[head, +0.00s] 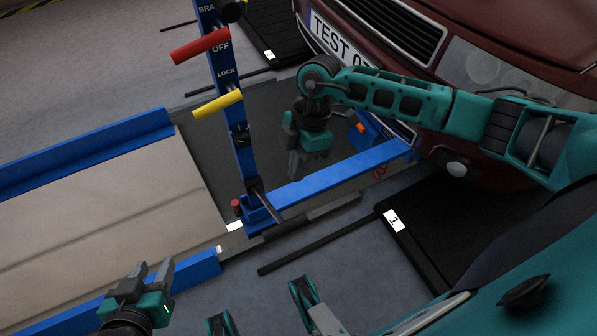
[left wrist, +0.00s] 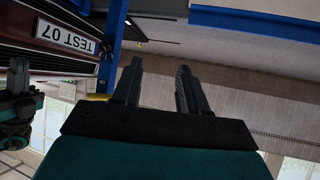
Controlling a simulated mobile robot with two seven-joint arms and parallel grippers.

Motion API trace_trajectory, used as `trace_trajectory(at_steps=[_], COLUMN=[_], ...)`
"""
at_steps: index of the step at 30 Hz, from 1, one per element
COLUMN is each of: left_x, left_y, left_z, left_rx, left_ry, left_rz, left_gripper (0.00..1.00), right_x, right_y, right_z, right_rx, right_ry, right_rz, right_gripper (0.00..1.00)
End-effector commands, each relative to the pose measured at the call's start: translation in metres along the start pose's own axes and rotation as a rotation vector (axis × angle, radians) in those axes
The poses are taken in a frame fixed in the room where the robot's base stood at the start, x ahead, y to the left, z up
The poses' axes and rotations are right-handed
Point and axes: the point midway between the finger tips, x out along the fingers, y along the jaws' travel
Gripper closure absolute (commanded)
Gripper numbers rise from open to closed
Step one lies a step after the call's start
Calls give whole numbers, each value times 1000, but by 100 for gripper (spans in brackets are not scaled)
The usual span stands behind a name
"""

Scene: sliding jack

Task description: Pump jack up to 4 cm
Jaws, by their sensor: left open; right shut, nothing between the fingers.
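The blue sliding jack's post (head: 240,160) stands upright in the middle of the head view, labelled OFF and LOCK. It carries a red handle (head: 200,45) and a yellow handle (head: 217,104). A blue beam (head: 335,172) runs from its foot toward the car. A dark lever or pedal (head: 267,204) sits at the foot. My right gripper (head: 299,168) is shut and empty, pointing down right of the post, apart from it. My left gripper (head: 153,268) is open and empty, left of the post's foot. The left wrist view shows its two spread fingers (left wrist: 158,75).
A dark red car (head: 470,60) with a TEST 07 plate stands at the upper right. A black pad (head: 440,235) labelled 1 lies on the floor. Blue rails (head: 85,150) edge the pale platform at left. Part of the yellow handle (left wrist: 98,97) shows in the wrist view.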

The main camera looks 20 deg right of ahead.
Motion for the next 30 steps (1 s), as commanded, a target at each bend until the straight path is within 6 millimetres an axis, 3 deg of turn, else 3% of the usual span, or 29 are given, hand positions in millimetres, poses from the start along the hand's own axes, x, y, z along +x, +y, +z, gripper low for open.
trace_trajectory(at_steps=[1, 6, 13, 19, 30], left_x=[4, 10, 16, 18, 17], left_y=[0, 3, 8, 12, 12], left_z=[6, 15, 9, 8, 8], left_rx=[0, -4, -14, -14, -13], left_ry=[-3, -15, 5, 6, 5], left_rz=[1, 9, 22, 31, 31], left_gripper=[57, 57, 57, 57, 57], right_x=[16, 54, 94, 108, 110], right_y=[0, 0, -6, -11, -12], right_z=[1, 1, 6, 10, 10], right_rx=[0, 0, 0, 0, 0], right_ry=[2, 2, 1, 2, 2], right_rz=[-3, -4, -2, 0, 0], right_gripper=[100, 100, 100, 100, 100])
